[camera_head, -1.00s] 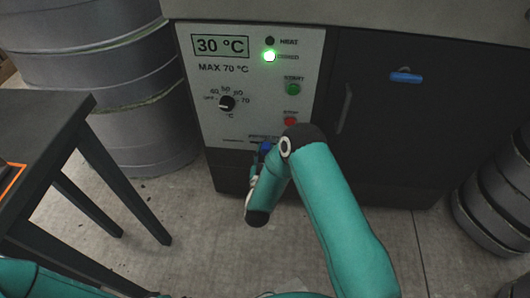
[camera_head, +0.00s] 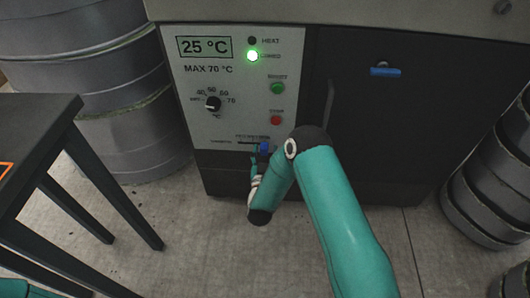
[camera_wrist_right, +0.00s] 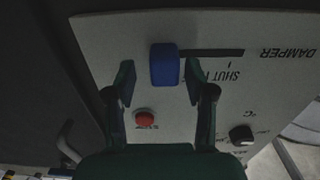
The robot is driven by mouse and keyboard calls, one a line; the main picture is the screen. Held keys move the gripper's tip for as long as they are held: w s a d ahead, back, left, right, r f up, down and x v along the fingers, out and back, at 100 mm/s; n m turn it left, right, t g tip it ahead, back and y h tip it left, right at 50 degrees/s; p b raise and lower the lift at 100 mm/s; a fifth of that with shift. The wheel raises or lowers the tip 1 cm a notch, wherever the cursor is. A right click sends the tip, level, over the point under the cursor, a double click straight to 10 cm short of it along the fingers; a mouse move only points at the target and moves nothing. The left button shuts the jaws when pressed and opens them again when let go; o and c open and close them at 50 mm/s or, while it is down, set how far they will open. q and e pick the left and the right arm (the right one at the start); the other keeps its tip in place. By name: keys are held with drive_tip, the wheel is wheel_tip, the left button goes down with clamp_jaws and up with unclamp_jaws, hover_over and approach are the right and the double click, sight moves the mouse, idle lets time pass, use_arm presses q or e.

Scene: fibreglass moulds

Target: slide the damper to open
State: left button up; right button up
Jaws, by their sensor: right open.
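The blue damper knob (camera_head: 264,147) is at the right end of its short dark slot (camera_head: 246,143), low on the pale control panel. In the right wrist view the panel is upside down. There the knob (camera_wrist_right: 164,65) is at the left end of the slot (camera_wrist_right: 215,52), near the DAMPER and SHUT lettering. My right gripper (camera_wrist_right: 160,78) is open, one finger on each side of the knob, with a visible gap on both sides. In the head view the gripper (camera_head: 254,165) is small and partly hidden below the knob. My left gripper is out of view.
The panel has a red stop button (camera_head: 276,120), a green start button (camera_head: 278,88), a dial (camera_head: 212,104) and a display (camera_head: 204,46) reading 25 °C. A dark table (camera_head: 40,125) stands at left.

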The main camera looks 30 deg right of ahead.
drive_tip(key=v, duration=0.7)
drive_tip(key=shift+s+a, duration=0.15)
drive_tip(key=shift+s, duration=0.05)
drive_tip(key=shift+f, duration=0.1)
drive_tip(key=s+a+f+n+g+y, duration=0.3)
drive_tip(key=s+a+f+g+y, duration=0.35)
drive_tip(key=f+y, duration=0.2)
drive_tip(key=s+a+f+n+g+y, duration=0.1)
drive_tip(key=s+a+f+g+y, duration=0.2)
drive_tip(key=s, duration=0.5)
drive_tip(key=s+a+f+n+g+y, duration=0.1)
drive_tip(key=s+a+g+y, duration=0.1)
drive_tip(key=s+a+g, duration=0.35)
drive_tip(key=s+r+p, duration=0.2)
drive_tip(key=r+p, duration=1.3)
drive_tip(key=s+r+p, duration=0.2)
drive_tip(key=r+p, duration=1.3)
drive_tip(key=shift+a+t, duration=0.15)
drive_tip(key=shift+t, duration=0.15)
